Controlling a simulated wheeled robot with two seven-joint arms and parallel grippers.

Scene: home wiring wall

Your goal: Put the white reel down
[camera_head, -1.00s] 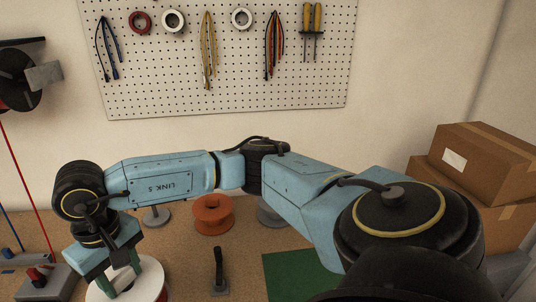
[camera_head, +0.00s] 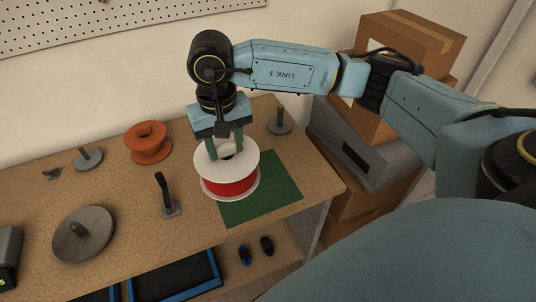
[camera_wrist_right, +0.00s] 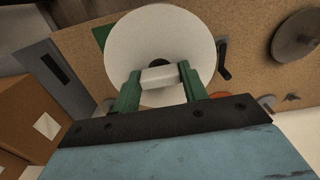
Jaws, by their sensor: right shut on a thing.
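The white reel (camera_head: 232,176), with white flanges and red winding around its middle, hangs upright from my right gripper (camera_head: 225,148). The green fingers are shut on the hub at its top. In the head view the reel is over or on the green mat (camera_head: 285,190) near the table's right end; I cannot tell whether it touches the mat. In the right wrist view the reel's white top flange (camera_wrist_right: 160,35) fills the upper middle, with the gripper (camera_wrist_right: 152,78) closed across its hub. My left gripper is not in view.
An orange reel (camera_head: 148,143) stands left on the wooden table (camera_head: 120,215). Grey spindle stands (camera_head: 82,235), (camera_head: 279,122) and a black-handled tool (camera_head: 166,195) stand around the mat. Cardboard boxes (camera_head: 410,45) and a grey case (camera_head: 350,150) are stacked right. Blue-edged trays lie below.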

